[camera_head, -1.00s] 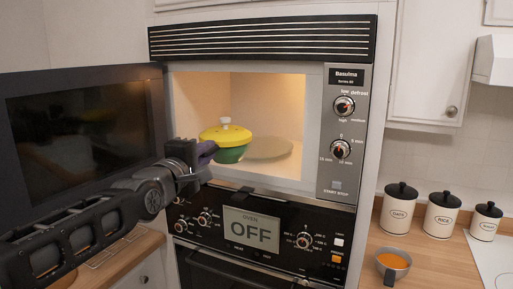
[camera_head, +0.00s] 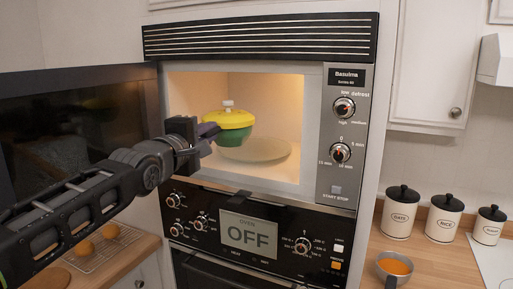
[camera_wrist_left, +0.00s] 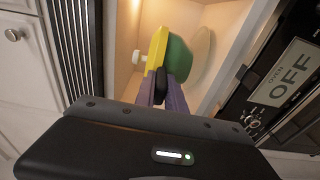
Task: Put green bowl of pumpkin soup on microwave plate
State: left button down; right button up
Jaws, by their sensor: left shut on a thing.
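The green bowl (camera_head: 236,139) has a yellow lid (camera_head: 229,119) with a pale knob, so its contents are hidden. My left gripper (camera_head: 211,131) is shut on the bowl's near-left side and holds it inside the lit microwave. The round microwave plate (camera_head: 262,151) lies on the cavity floor. In the head view the bowl overlaps the plate's far-left part and seems held above it. The left wrist view also shows the bowl (camera_wrist_left: 178,58) at the purple fingertips (camera_wrist_left: 164,86), with the plate (camera_wrist_left: 203,48) partly hidden behind it. My right gripper is out of view.
The open microwave door (camera_head: 75,125) stands left, behind my left arm. The control panel (camera_head: 343,135) is right of the opening, and an oven (camera_head: 255,234) lies below.

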aim_at(258, 152)
jog(key=i+l, duration=0.2)
jog(key=i, duration=0.25)
jog(key=i+l, duration=0.2)
jog(key=i, duration=0.2)
